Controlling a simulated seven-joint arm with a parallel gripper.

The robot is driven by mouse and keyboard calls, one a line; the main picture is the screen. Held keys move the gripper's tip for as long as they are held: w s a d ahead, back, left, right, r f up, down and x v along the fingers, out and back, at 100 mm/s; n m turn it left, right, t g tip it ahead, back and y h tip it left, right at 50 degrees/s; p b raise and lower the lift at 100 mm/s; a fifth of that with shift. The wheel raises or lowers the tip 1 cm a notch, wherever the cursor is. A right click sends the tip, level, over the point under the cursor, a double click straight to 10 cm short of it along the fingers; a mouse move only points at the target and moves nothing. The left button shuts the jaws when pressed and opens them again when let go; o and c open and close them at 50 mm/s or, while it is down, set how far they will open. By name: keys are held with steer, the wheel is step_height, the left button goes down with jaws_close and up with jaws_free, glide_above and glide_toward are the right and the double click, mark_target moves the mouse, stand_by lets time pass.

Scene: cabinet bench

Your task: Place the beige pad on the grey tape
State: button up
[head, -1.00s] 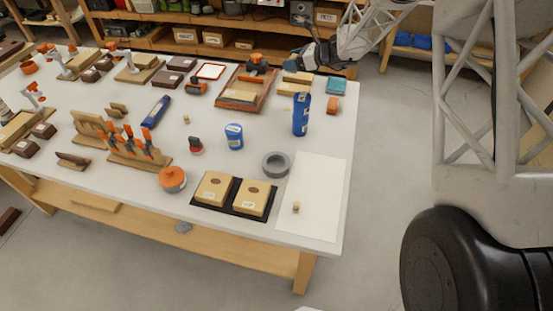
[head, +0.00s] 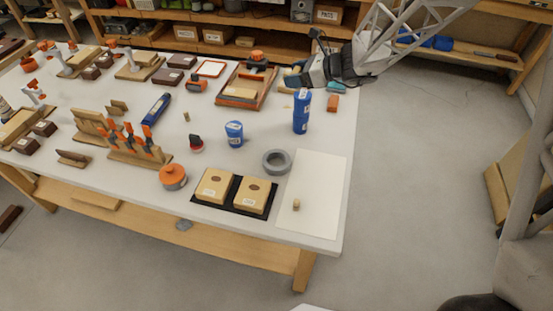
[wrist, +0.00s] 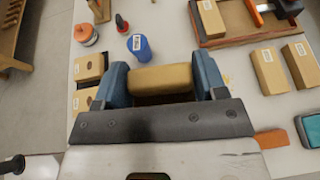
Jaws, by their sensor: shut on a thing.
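My gripper (wrist: 160,84) is shut on the beige pad (wrist: 160,77), which sits crosswise between its two blue fingertips in the wrist view. In the head view my gripper (head: 294,78) is over the back right of the bench, behind the tall blue bottle; the pad is hard to make out there. The grey tape (head: 267,168) is a roll lying flat near the bench's front right, with its ring and open middle visible. It is well apart from my gripper, towards the front. I do not see the tape in the wrist view.
The tall blue bottle (head: 301,112) stands between my gripper and the tape. A blue can (head: 234,133) is left of the tape, two tan boxes (head: 215,186) are in front, and a white sheet (head: 318,180) is right. Two beige blocks (wrist: 268,70) lie near my gripper.

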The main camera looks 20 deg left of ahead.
steer(key=s+d+f+g, duration=0.1)
steer(key=s+d, duration=0.2)
steer(key=s, duration=1)
steer(key=s+d+f, duration=0.1)
steer(key=s+d, duration=0.2)
steer(key=s, duration=1.1)
step_height(320, 180, down, 13)
steer(key=shift+w+d+r+n, duration=0.15)
steer(key=shift+w+d+n, duration=0.05)
steer(key=shift+n, duration=0.2)
glide_above(276, 159)
steer(key=shift+d+f, duration=0.1)
steer(key=shift+f, duration=0.65)
steer(key=shift+f, duration=1.75)
steer(key=shift+f, duration=0.1)
